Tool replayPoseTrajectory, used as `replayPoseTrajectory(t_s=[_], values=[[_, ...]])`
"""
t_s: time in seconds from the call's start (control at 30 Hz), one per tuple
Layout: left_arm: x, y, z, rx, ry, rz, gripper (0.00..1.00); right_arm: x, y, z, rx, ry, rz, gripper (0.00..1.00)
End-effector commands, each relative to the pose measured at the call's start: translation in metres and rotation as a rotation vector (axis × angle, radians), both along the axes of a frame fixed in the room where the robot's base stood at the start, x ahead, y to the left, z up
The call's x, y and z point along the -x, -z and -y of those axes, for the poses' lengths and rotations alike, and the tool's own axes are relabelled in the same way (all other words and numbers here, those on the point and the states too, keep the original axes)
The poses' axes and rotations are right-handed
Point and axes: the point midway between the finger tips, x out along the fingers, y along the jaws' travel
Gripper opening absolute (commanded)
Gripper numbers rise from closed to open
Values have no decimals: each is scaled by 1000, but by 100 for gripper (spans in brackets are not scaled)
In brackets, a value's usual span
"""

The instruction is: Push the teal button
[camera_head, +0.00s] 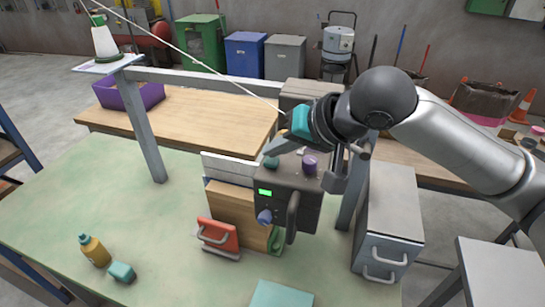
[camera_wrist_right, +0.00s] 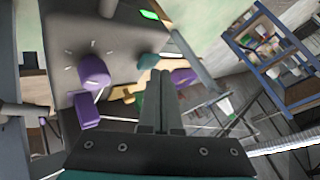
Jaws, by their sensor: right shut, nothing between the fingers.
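The teal button (camera_head: 271,162) sits on the top of a dark grey machine box (camera_head: 290,200), near its left edge. It also shows in the right wrist view (camera_wrist_right: 148,61), just past the fingertips and slightly left. My right gripper (camera_head: 268,151) comes in from the right with its fingers shut and empty. Its tips are right by the button in the head view; I cannot tell whether they touch it. In the wrist view the shut fingers (camera_wrist_right: 161,78) point toward the button's right side. My left gripper is not in view.
A purple knob (camera_head: 310,164) stands on the box top, right of the button. The box front has a green display (camera_head: 265,192) and a blue knob (camera_head: 264,217). Grey posts and a grey cabinet (camera_head: 390,220) stand to the right. The green table (camera_head: 100,200) is mostly clear on the left.

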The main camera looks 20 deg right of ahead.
Motion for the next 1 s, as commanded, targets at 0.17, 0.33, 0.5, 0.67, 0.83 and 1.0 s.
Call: replayPoseTrajectory(t_s=[0.17,0.33,0.5,0.67,0.83,1.0], values=[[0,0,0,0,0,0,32,0,2,0,0,0,0,0],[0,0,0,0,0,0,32,0,5,0,0,0,0,0],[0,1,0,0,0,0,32,0,7,0,0,0,0,0],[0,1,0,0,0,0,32,0,9,0,1,0,-1,0],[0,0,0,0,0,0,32,0,8,0,1,0,-1,0],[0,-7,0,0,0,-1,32,0,3,0,0,0,-2,0]])
